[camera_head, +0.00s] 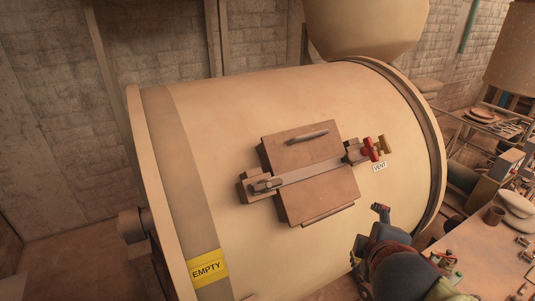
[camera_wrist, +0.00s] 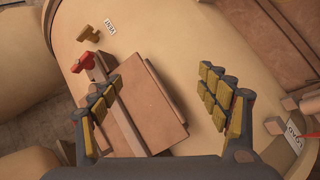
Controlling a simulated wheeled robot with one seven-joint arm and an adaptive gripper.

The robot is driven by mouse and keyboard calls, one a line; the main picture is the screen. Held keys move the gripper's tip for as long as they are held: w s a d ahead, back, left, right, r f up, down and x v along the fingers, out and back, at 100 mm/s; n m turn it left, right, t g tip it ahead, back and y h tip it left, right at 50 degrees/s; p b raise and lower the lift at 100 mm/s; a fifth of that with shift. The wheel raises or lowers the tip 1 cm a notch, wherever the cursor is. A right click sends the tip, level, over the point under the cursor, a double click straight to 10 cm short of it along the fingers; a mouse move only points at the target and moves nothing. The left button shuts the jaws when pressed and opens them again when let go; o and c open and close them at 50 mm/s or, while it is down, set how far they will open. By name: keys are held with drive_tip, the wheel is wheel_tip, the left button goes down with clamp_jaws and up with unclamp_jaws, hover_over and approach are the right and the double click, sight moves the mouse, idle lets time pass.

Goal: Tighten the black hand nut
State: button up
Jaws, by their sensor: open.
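The hatch (camera_head: 312,190) is a brown plate on the side of a big cream drum, with a flat clamp bar (camera_head: 310,171) across it. Small dark fittings sit near the bar's right end (camera_head: 352,153), beside a red knob (camera_head: 370,148); I cannot tell for sure which part is the black hand nut. The red knob also shows at the upper left of the wrist view (camera_wrist: 83,64). My gripper (camera_wrist: 160,80) is open and empty, its padded fingers spread in front of the hatch plate. In the head view it is below and right of the hatch.
A yellow handle (camera_head: 383,144) and a VENT label (camera_head: 379,167) are beside the red knob. A yellow EMPTY label (camera_head: 208,268) is at the drum's lower left. A cluttered bench (camera_head: 490,250) stands at the right. The drum face left of the hatch is clear.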

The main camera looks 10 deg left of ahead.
drive_tip(key=w+a+r+n+t+y+p, duration=0.2)
drive_tip(key=w+a+r+n+y, duration=0.15)
drive_tip(key=a+r+n, duration=0.45)
drive_tip(key=n+g+y, duration=0.2)
drive_tip(key=n+y, duration=0.4)
drive_tip(key=n, duration=1.4)
approach(268, 183)
drive_tip(key=x, duration=0.3)
drive_tip(key=shift+h, duration=0.25)
drive_tip(key=b+x, duration=0.3)
drive_tip(key=x, duration=0.3)
drive_tip(key=shift+a+f, duration=0.1)
drive_tip(key=shift+w+a+f, duration=0.15)
drive_tip(key=shift+w+a, duration=0.25)
drive_tip(key=shift+w, duration=0.15)
drive_tip(key=c, duration=1.2)
drive_tip(key=shift+o, duration=0.2)
